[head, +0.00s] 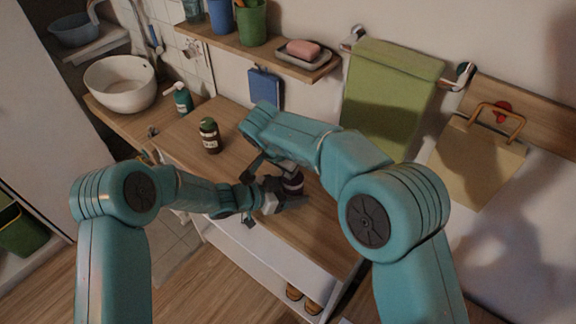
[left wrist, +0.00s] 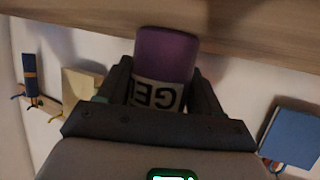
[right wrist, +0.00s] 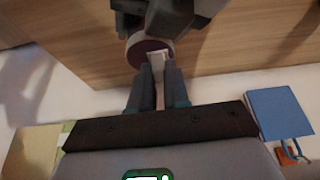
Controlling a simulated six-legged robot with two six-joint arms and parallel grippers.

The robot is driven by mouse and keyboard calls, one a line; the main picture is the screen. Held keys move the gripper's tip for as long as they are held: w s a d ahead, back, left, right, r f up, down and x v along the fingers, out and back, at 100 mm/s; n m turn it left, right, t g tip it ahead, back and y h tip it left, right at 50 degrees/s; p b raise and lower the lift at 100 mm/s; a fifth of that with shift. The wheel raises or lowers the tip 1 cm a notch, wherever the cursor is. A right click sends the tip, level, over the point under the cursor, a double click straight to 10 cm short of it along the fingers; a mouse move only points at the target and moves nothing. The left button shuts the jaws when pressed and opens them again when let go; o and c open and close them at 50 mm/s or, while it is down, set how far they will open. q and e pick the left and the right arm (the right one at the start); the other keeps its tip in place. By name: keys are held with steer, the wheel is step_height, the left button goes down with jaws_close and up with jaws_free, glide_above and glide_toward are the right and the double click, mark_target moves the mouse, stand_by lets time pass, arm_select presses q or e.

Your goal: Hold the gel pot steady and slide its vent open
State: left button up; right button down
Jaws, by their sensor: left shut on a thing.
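The gel pot (head: 293,183) is a purple pot with a white label over the wooden counter. In the left wrist view the pot (left wrist: 165,55) shows letters "GE", upside down, between the fingers. My left gripper (left wrist: 163,78) is shut around its sides; it also shows in the head view (head: 272,192). In the right wrist view the pot's dark round top with a pale rim (right wrist: 138,53) faces me. A narrow pale tab (right wrist: 158,60) runs from it between the fingers of my right gripper (right wrist: 158,75). Whether those fingers press on the tab is unclear.
A brown labelled bottle (head: 209,136) and a green pump bottle (head: 182,98) stand on the wooden counter (head: 310,225), left of the arms. A white basin (head: 120,84) is at the far left. A shelf (head: 262,50) holds cups and a soap dish (head: 302,55).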

steer(key=shift+s+d, duration=0.8)
steer(key=shift+d, duration=0.35)
arm_select(q)
steer(key=shift+a, duration=0.1)
arm_select(e)
steer(key=c, duration=1.1)
jaws_free()
steer(key=v, duration=1.2)
